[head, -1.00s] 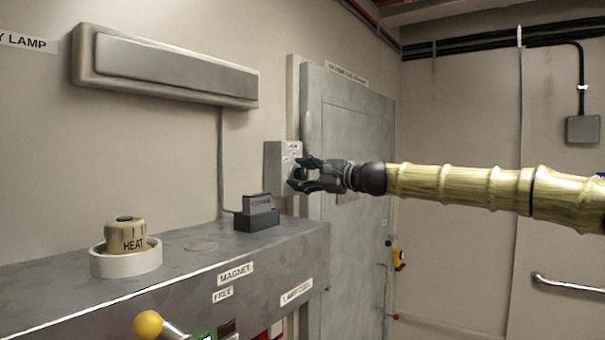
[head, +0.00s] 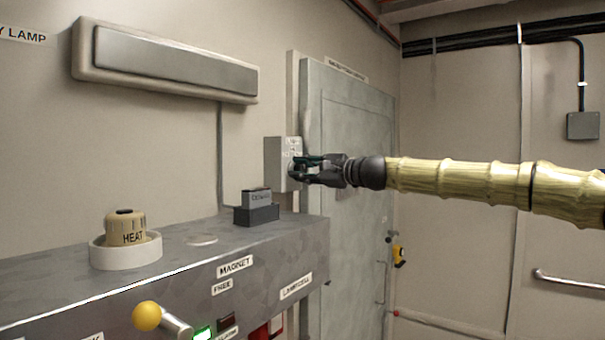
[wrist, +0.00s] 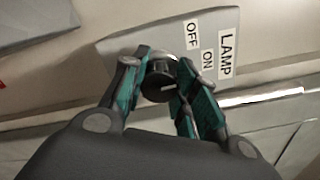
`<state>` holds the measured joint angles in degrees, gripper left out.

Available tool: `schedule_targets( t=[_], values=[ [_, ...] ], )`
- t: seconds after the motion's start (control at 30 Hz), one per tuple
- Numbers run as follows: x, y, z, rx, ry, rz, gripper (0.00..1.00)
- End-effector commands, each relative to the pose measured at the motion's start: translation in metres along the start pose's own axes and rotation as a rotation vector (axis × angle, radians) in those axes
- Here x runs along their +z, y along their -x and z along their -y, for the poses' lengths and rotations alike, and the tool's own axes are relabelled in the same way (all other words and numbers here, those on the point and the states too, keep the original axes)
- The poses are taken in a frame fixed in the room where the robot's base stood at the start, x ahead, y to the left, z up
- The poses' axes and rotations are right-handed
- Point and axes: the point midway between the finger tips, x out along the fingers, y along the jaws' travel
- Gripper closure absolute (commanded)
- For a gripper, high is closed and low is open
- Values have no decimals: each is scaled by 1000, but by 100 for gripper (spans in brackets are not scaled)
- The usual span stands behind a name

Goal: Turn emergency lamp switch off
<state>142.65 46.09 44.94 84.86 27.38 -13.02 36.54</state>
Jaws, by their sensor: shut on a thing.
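The lamp switch is a pale grey box (head: 276,165) on the wall beside the door frame. In the wrist view its face (wrist: 120,42) carries the labels LAMP, OFF and ON. A dark round knob (wrist: 157,84) sticks out of it. My gripper (head: 300,168) is at the front of the box. In the wrist view my gripper (wrist: 158,68) has a green-lined finger on each side of the knob and is shut on it. A small light mark shows on the knob, but I cannot tell which label it points to. In the head view the fingers hide the knob.
A long grey lamp fixture (head: 170,65) hangs on the wall. Below is a metal cabinet (head: 180,270) with a HEAT knob (head: 126,228), a small dark-based block (head: 256,207) and a yellow-balled lever (head: 147,316). A grey door (head: 350,230) stands behind my gripper.

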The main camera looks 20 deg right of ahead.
Motion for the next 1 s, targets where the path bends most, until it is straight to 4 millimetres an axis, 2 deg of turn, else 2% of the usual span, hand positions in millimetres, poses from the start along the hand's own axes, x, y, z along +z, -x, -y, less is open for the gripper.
schedule_targets(
  t=[0.7, 1.0],
  values=[
    [-4, 0, -4, -2, 549, -3, 95],
    [-3, 1, -2, -1, 694, -3, 95]
  ],
)
